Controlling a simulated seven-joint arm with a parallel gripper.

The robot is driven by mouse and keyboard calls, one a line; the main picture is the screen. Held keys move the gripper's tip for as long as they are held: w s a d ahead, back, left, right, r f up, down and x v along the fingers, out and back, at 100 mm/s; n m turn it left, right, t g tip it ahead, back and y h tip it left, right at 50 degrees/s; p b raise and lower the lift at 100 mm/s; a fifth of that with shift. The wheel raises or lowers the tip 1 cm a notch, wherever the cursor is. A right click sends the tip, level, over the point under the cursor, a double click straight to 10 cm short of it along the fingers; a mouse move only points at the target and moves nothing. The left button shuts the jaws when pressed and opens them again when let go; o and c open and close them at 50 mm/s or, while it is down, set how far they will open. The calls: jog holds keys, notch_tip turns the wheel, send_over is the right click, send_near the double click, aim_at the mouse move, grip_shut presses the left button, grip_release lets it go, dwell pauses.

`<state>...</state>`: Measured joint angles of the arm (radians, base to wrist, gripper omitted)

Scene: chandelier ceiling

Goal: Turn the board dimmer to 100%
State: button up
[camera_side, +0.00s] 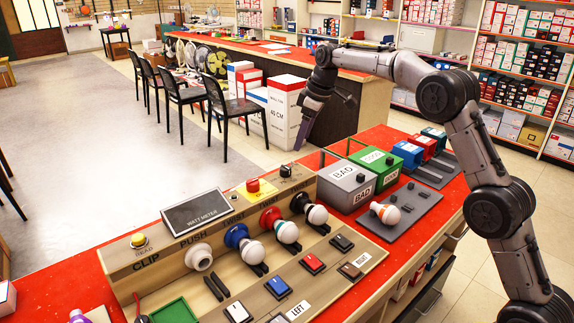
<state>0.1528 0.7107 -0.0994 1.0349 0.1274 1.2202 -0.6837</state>
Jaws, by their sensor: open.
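The wooden board (140,262) lies on the red-topped counter, with a raised back panel. A small black knob (286,170), which looks like the dimmer, sits at the right end of the panel's top. Its setting is too small to read. The dark watt meter (197,212) is further left on the panel, and its screen shows no readable figure. My gripper (302,143) hangs pointing down, above and a little right of the knob in the picture, apart from it. It is open, and nothing shows in it. Its fingers are hard to make out.
A red button (253,185) sits just left of the knob. Bulbs in sockets (236,236) line the panel's front, with several switches (312,264) below. The grey BAD box (347,185) and green GOOD box (376,166) stand to the right. A bulb (386,213) lies beside them.

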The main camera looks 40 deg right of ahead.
aim_at(286, 167)
jog(key=shift+m+t+y, duration=0.5)
jog(key=shift+m, duration=0.1)
jog(key=x, duration=0.8)
jog(key=w+x, duration=0.1)
jog(key=x, duration=0.3)
jog(key=shift+d+r, duration=0.15)
jog(key=shift+d, duration=0.05)
jog(key=shift+s, duration=0.1)
grip_shut()
